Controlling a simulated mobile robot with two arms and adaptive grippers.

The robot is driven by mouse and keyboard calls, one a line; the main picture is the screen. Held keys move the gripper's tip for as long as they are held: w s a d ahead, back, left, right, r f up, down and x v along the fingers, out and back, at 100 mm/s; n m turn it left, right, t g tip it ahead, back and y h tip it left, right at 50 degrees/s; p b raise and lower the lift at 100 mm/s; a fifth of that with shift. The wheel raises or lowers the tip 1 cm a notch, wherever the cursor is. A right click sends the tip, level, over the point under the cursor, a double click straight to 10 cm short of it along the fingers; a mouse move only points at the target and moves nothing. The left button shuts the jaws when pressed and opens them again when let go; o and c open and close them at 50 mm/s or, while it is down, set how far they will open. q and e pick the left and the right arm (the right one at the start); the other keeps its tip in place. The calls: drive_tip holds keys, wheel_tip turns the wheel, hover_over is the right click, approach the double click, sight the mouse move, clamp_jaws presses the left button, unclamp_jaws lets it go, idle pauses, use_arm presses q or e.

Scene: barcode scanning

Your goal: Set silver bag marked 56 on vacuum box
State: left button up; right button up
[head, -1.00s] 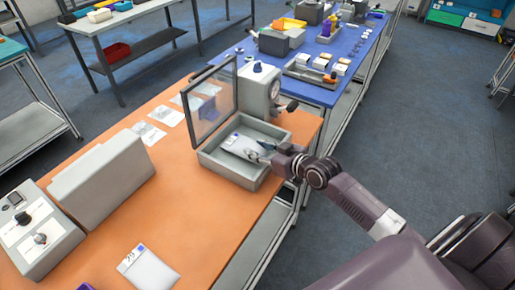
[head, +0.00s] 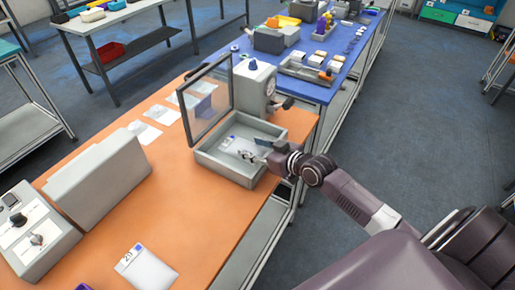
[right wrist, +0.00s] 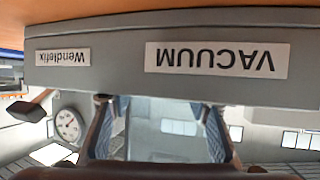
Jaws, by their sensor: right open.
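The grey vacuum box (head: 222,170) stands on the orange table with its clear-windowed lid (head: 207,100) raised. A silver-white bag (head: 229,141) with a small blue mark lies inside it; its number is too small to read. My right gripper (head: 250,157) reaches in over the box's right side, open, its fingers by the bag. In the right wrist view the two fingers (right wrist: 160,135) stand wide apart, and the box wall with the upside-down VACUUM label (right wrist: 218,60) fills the upper part. My left gripper is not in view.
Another silver bag (head: 150,272), apparently marked 20, lies at the table's front. A gauge unit (head: 255,88) stands behind the box. The orange table (head: 175,215) is clear in the middle.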

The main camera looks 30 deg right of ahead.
drive_tip(key=shift+d+r+p, duration=0.25)
drive_tip(key=shift+r+p, duration=0.05)
drive_tip(key=shift+r, duration=0.05)
drive_tip(key=b+v, duration=0.1)
drive_tip(key=v, duration=1.1)
drive_tip(key=shift+r+b, duration=0.25)
drive_tip(key=shift+b, duration=0.15)
